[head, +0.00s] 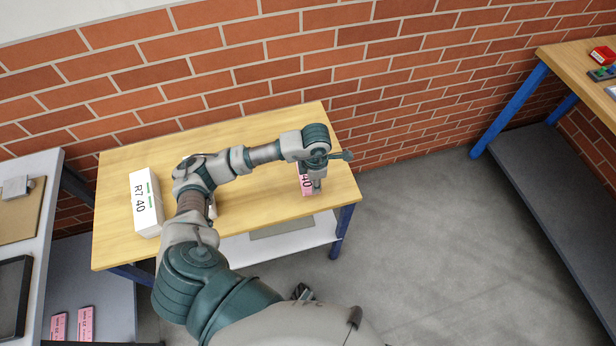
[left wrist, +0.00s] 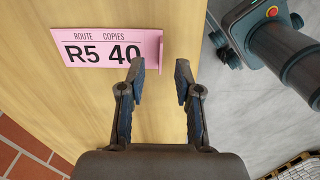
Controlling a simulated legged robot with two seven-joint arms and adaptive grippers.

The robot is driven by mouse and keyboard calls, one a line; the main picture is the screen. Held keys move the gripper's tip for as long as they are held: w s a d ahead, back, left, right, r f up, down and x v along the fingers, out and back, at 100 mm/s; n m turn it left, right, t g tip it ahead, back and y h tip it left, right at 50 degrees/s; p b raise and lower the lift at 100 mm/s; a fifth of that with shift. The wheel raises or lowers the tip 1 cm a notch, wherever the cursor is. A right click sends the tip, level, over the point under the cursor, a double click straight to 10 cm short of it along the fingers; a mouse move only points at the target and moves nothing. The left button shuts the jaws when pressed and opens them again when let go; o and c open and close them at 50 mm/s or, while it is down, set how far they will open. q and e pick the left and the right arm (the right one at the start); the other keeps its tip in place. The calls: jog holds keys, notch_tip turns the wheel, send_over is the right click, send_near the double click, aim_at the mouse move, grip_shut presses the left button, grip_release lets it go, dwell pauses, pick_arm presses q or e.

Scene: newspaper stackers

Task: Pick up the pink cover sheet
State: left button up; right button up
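The pink cover sheet (head: 304,181) lies near the right end of the wooden table, partly hidden by my left gripper (head: 317,187). In the left wrist view the pink cover sheet (left wrist: 90,50) reads "ROUTE COPIES R5 40" and lies flat on the wood.
A white bundle marked "R7 40" (head: 147,205) is at the table's left end. The wooden table (head: 240,205) stands by a brick wall. Pink cards (head: 86,322) lie on a low shelf at left. A second bench (head: 565,60) is at right; floor between is clear.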

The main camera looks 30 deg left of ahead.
aim_at(315, 195)
pick_arm(q)
notch_tip(315, 195, down, 5)
jog(key=shift+s+a+r, duration=0.1)
jog(key=shift+a+r, duration=0.05)
jog(key=shift+d, duration=0.35)
jog(key=shift+a, duration=0.15)
jog(key=c, duration=0.6)
jog(key=shift+a+f, duration=0.2)
jog(key=shift+a, duration=0.15)
grip_shut()
